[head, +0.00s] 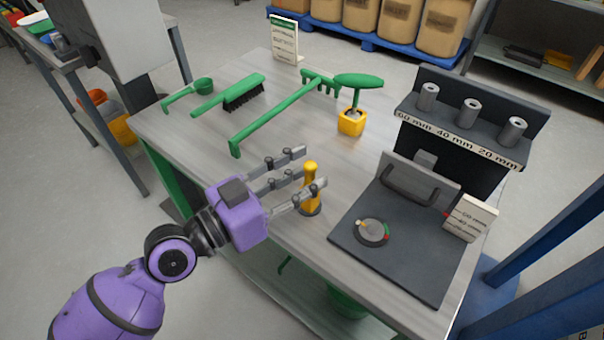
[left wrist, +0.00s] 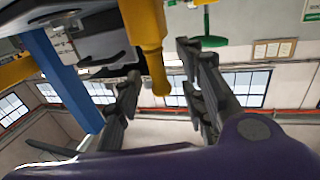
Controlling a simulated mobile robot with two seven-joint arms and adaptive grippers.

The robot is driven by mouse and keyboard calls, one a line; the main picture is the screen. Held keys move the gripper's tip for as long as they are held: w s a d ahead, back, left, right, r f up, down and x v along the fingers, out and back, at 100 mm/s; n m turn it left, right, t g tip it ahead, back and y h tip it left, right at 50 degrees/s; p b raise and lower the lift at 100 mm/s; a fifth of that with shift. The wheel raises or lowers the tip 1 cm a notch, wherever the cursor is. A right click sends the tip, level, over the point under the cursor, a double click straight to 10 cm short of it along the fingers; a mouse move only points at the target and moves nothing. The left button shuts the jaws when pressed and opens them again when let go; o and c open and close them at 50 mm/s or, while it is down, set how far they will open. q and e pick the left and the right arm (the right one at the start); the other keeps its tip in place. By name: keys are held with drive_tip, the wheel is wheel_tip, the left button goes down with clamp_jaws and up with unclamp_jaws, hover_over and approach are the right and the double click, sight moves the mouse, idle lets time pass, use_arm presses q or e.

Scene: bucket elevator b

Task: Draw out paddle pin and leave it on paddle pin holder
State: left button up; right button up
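A yellow pin-like handle (head: 311,180) stands upright on the workbench near its front edge, its foot partly hidden by a finger. I take it for the paddle pin; no label confirms this. My left gripper (head: 312,167) is open, with its fingers spread on either side of the handle. In the left wrist view the yellow handle (left wrist: 154,50) lies between the open fingers (left wrist: 160,75), with gaps visible on both sides. A green round-headed tool (head: 358,81) stands in a yellow block (head: 352,122) farther back. I cannot tell which thing is the paddle pin holder.
A green rake-like tool (head: 270,118), brush (head: 240,94) and scoop (head: 203,86) lie behind the gripper. A dark plate (head: 410,262) with a round dial (head: 372,232) is at right, below a rack (head: 462,127) holding grey cylinders. A small sign (head: 470,219) stands beside it.

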use_arm(q)
drive_tip(key=v, duration=1.2)
idle(0.5)
idle(0.5)
